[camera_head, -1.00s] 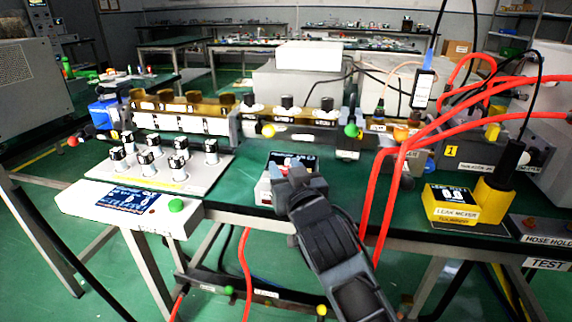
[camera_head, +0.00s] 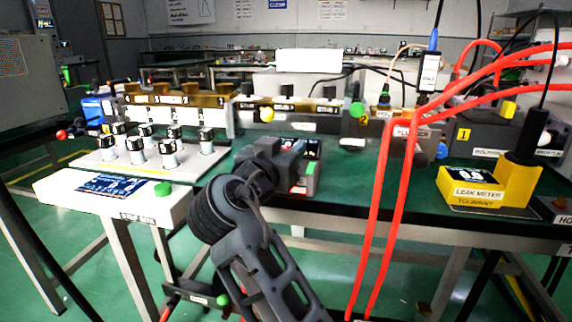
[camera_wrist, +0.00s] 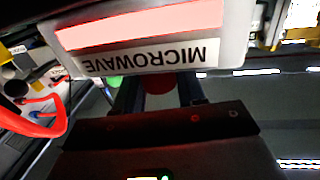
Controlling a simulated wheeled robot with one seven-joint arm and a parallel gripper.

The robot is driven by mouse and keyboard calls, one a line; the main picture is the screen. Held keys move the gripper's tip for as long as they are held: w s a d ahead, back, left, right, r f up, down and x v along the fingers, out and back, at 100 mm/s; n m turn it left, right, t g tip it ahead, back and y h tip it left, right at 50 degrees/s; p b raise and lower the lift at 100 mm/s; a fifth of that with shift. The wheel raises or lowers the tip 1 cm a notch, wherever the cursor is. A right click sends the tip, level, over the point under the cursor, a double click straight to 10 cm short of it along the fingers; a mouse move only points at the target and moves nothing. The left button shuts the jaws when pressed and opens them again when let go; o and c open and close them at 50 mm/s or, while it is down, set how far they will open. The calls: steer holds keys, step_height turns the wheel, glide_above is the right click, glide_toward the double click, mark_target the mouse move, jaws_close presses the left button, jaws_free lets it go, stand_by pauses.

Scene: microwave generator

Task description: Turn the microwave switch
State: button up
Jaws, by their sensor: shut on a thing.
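A dark red round switch (camera_wrist: 160,86) shows just below the label, between the two fingers of my gripper (camera_wrist: 158,96). The fingers are shut on it. How far the switch is turned cannot be seen.
A white panel with several knobs (camera_head: 135,152) and a green button (camera_head: 162,189) is at left. A yellow leak meter (camera_head: 475,190) is at right. Red hoses (camera_head: 385,210) hang over the table edge right of my arm.

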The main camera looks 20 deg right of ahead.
steer(key=shift+m+g+h+b, duration=0.4)
steer(key=shift+m+g+h, duration=0.1)
steer(key=shift+g, duration=0.4)
steer(key=o, duration=0.9)
steer(key=shift+o, duration=0.2)
steer(key=p+v, duration=0.1)
steer(key=v, duration=0.6)
steer(key=shift+s+a+f, duration=0.15)
steer(key=shift+s+a, duration=0.05)
steer(key=shift+a, duration=0.1)
